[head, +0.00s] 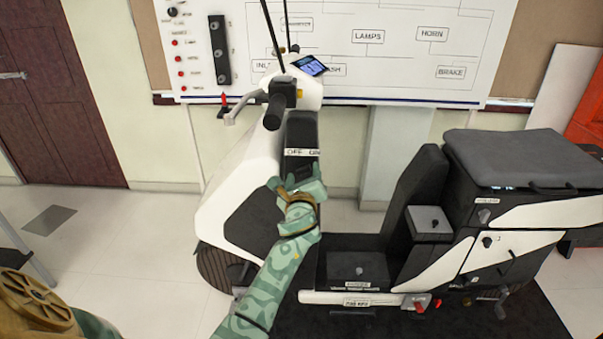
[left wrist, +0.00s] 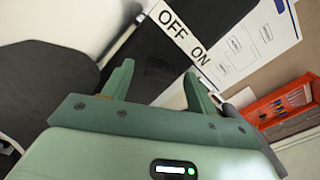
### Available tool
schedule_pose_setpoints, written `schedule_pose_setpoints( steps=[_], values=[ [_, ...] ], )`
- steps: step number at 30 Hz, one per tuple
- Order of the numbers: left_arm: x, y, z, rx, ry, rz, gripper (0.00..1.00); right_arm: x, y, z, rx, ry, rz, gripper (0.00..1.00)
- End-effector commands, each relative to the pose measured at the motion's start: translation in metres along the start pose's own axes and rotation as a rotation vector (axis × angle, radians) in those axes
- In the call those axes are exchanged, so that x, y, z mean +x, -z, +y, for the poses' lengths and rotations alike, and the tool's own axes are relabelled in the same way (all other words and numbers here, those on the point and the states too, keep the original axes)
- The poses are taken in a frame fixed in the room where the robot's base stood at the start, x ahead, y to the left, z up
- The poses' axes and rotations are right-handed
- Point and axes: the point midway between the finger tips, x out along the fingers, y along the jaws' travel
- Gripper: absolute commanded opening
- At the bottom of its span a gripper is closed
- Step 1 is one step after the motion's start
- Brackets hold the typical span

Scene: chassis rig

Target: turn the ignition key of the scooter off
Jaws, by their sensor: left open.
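The scooter (head: 228,207), white and black, stands side-on in the head view with its handlebar at the top. Its dark front column panel (head: 302,132) carries a white OFF/ON label (head: 301,153), which reads clearly in the left wrist view (left wrist: 179,34). My left gripper (head: 298,173) is in front of this panel, just below the label. In the left wrist view its fingers (left wrist: 158,70) are apart, with the dark panel showing between them. I cannot make out the ignition key in either view; the gripper may hide it. My right gripper is not in view.
The handlebar grip (head: 273,111) and brake lever (head: 243,106) stick out above and left of the gripper. The black seat (head: 415,190) and rear box (head: 515,157) are to the right. A wiring board (head: 400,50) is on the wall behind. Floor at left is mostly clear.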

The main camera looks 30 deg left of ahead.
Motion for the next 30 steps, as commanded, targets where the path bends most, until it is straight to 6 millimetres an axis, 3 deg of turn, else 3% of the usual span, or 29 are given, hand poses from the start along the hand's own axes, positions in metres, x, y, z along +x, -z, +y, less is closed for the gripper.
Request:
schedule_pose_setpoints(
  steps=[4, 5, 9, 20, 30],
  values=[
    [0.0001, -0.0003, -0.0001, 0.000, 0.000, 0.000, 0.58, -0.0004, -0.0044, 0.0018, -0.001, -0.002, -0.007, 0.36],
    [0.0001, -0.0003, -0.0001, 0.000, 0.000, 0.000, 0.53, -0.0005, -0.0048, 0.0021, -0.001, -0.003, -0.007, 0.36],
    [0.0001, -0.0003, 0.0000, 0.000, 0.000, 0.000, 0.14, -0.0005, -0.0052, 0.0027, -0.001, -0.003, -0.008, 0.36],
    [0.0002, 0.0000, 0.0004, -0.035, 0.000, 0.000, 0.14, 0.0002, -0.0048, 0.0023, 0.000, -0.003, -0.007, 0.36],
    [0.0001, 0.0009, 0.0005, -0.252, 0.000, 0.001, 0.14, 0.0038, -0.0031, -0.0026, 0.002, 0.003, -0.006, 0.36]
  ],
)
